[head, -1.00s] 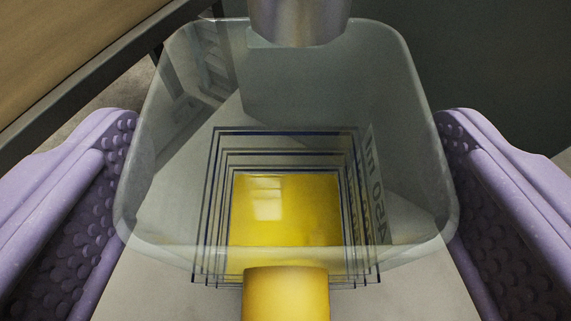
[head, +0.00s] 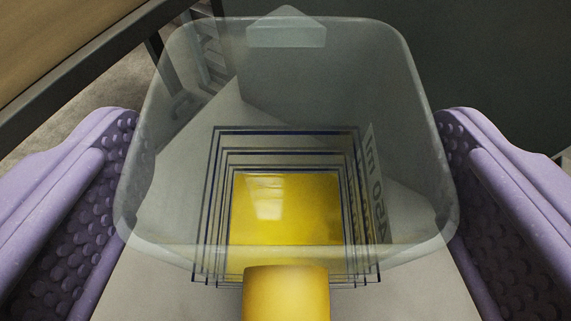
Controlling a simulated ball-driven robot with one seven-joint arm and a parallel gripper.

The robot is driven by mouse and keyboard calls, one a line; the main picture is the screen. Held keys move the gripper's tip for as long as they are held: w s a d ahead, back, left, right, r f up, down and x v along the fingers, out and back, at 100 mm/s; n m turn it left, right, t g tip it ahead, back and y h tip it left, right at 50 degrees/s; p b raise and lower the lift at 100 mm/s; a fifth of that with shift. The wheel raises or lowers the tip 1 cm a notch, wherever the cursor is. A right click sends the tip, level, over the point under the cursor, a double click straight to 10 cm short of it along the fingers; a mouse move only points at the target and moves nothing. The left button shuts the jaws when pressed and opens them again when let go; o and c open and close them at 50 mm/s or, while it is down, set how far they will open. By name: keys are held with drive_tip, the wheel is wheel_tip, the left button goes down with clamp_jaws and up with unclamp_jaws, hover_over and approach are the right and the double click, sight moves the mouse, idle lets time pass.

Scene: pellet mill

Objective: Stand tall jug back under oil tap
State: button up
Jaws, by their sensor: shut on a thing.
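The tall jug (head: 400,110) is clear, with dark measuring lines and a printed scale on its right wall. I look down into it, and yellow oil (head: 285,205) lies at its bottom. My gripper (head: 287,190) has its two purple, studded fingers on the left and right sides of the jug and is shut on it. A pouring lip shows at the jug's far rim. The oil tap is not in view. Whether the jug's base touches anything is hidden.
A yellow cylinder (head: 286,292) shows at the bottom centre, in front of the jug. A wooden surface with a dark metal frame (head: 80,85) runs along the upper left. A pale surface (head: 150,285) lies below the jug, and a dark grey area fills the upper right.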

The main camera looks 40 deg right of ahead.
drive_tip(key=shift+f, duration=0.1)
idle(0.4)
drive_tip(key=shift+f+b, duration=0.55)
drive_tip(key=shift+b, duration=0.05)
drive_tip(key=shift+f, duration=0.15)
idle(0.3)
drive_tip(key=o, duration=1.7)
drive_tip(key=shift+c, duration=0.2)
drive_tip(key=shift+s, duration=0.1)
